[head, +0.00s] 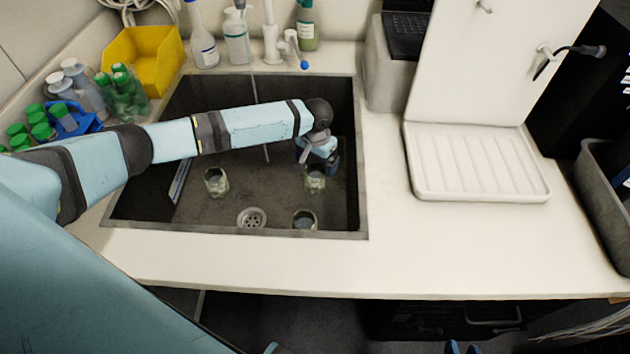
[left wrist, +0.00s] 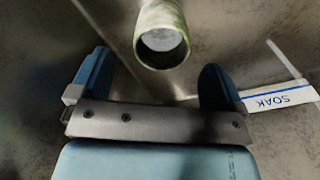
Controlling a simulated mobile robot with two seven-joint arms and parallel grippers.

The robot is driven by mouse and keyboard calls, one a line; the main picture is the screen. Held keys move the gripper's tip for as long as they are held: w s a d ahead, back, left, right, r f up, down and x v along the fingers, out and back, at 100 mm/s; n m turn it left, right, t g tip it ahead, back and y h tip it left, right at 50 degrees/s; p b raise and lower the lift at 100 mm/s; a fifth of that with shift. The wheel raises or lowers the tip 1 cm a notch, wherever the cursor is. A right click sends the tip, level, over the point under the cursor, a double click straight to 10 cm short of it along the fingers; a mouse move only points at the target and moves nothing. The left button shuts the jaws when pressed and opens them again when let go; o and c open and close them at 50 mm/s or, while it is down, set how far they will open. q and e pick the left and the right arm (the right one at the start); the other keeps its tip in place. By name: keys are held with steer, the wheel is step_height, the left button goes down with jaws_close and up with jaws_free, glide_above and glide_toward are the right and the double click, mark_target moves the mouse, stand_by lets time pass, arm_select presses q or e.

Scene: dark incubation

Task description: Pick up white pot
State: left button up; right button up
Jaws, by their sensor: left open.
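Three small, stained, pale pots stand in the dark sink (head: 362,215): one at the left (head: 216,182), one at the front (head: 304,220) and one at the right (head: 315,184). My left gripper (head: 322,162) reaches down into the sink over the right pot and partly hides it. In the left wrist view, my open left gripper (left wrist: 155,82) has nothing between its fingers. A pot with an open round mouth (left wrist: 163,42) lies just beyond the fingertips, between their lines. Two blue tips at the bottom edge look like my right gripper (head: 462,348); most of it is cut off.
A drain (head: 251,217) and a strip (head: 180,182) are in the sink; the left wrist view shows a "SOAK" label (left wrist: 272,101). A faucet (head: 272,45) and bottles (head: 236,38) stand behind. A white drying tray (head: 476,192) is at the right. The front counter is clear.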

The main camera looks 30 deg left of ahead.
mark_target(316, 174)
arm_select(q)
steer(key=shift+f, duration=0.6)
step_height(316, 174, down, 4)
steer(key=shift+a+f+b, duration=0.1)
steer(key=shift+f+b, duration=0.15)
steer(key=shift+b, duration=0.15)
steer(key=shift+f, duration=0.2)
steer(key=shift+c, duration=0.8)
steer(key=c, duration=0.9)
steer(key=shift+r, duration=0.1)
